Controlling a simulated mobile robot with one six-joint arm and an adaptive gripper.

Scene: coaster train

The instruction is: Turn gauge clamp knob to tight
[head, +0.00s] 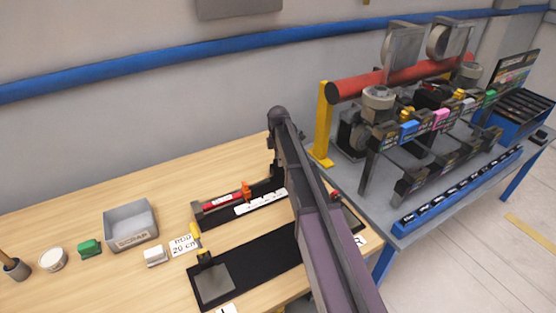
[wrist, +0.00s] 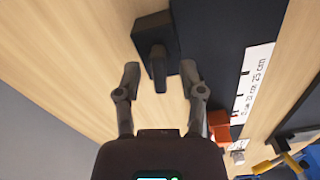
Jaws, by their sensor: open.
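In the wrist view a dark lever-shaped knob (wrist: 158,68) stands on a black block (wrist: 155,35) at the end of the black gauge base (wrist: 210,40). My gripper (wrist: 160,80) is open, with one finger on each side of the knob's near end. I cannot tell whether either finger touches it. An orange piece (wrist: 220,125) sits beside the right finger. In the head view the gauge shows a red bar (head: 222,199), an orange piece (head: 246,190) and a white scale strip (head: 262,201). My arm hides the gauge's right part there, and my gripper is hard to make out.
A black board (head: 245,262) lies in front of the gauge. A grey scrap bin (head: 130,222), a card reading 20 cm (head: 184,245) and small items are on the left. A grey bench (head: 405,222) with machinery stands at right. The wooden table behind the gauge is clear.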

